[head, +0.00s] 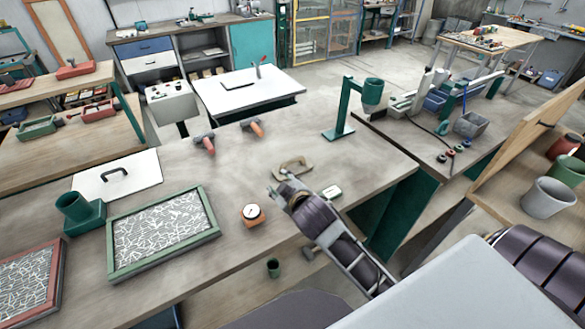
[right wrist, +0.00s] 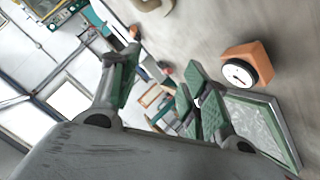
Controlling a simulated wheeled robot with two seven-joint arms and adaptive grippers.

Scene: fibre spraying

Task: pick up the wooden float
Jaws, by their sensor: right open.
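A beige, wood-coloured piece with a curved handle, which looks like the wooden float (head: 292,168), lies on the grey workbench (head: 330,150). Part of a similar beige shape shows at the top of the right wrist view (right wrist: 152,5). My right gripper (head: 282,194) is just on the near side of the float, apart from it as far as I can tell. In the right wrist view its green-padded fingers (right wrist: 160,88) are spread with nothing between them. My left gripper is not in view.
An orange block with a white dial (head: 252,214) sits left of my right gripper. A green-framed tray of white fibres (head: 115,265) and a white board with a black handle (head: 90,184) are further left. Two orange-handled tools (head: 206,145) lie behind. A green stand (head: 340,132) is at the back right.

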